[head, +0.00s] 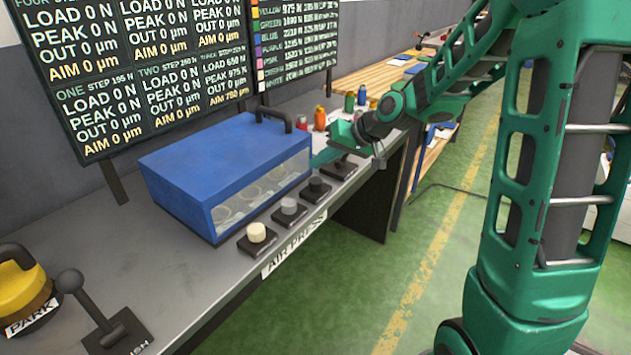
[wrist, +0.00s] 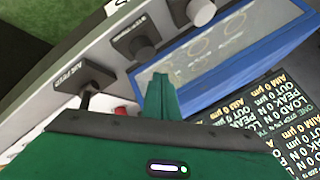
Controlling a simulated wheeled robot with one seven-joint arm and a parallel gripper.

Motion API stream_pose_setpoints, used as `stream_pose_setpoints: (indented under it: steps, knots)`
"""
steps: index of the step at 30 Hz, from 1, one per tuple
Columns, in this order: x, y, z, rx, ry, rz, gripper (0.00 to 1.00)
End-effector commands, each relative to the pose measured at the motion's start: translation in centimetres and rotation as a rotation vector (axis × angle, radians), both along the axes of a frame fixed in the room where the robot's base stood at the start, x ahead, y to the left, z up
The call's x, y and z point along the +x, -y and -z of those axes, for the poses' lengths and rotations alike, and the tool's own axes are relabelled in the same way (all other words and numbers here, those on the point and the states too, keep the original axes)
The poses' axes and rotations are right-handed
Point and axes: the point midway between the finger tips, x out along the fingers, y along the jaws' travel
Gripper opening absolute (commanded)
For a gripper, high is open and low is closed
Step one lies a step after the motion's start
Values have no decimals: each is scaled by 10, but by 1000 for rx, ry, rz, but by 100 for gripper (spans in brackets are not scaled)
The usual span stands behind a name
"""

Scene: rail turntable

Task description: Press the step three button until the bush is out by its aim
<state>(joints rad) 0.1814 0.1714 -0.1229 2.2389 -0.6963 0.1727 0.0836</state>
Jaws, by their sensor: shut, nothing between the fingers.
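A blue press (head: 215,165) with a clear front stands on the bench, with round shapes inside it. Along its front edge is a row of knob buttons: cream (head: 257,233), grey (head: 289,206) and dark grey (head: 317,186). The dark one (wrist: 143,50) and grey one (wrist: 200,12) show in the wrist view. The board (head: 150,70) shows step three with load 650 N, peak 975 N, out 0, aim 780.
A black lever block (head: 340,168) sits beyond the buttons, close under my gripper. Coloured bottles (head: 320,118) stand behind the press. A black lever (head: 95,310) and a yellow park knob (head: 20,285) are at the near left. The green floor on the right has free room.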

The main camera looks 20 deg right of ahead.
Motion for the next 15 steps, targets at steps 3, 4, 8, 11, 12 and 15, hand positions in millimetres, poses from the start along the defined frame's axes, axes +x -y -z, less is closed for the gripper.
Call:
stream_pose_setpoints:
  steps: [3,4,8,11,12,15]
  knots:
    - [0,0,-11,0,2,1,0]
    - [0,0,-13,0,1,1,0]
    - [0,0,-24,0,2,0,0]
    - [0,0,-27,0,1,1,0]
    - [0,0,-28,1,0,1,0]
    - [0,0,-29,1,0,1,0]
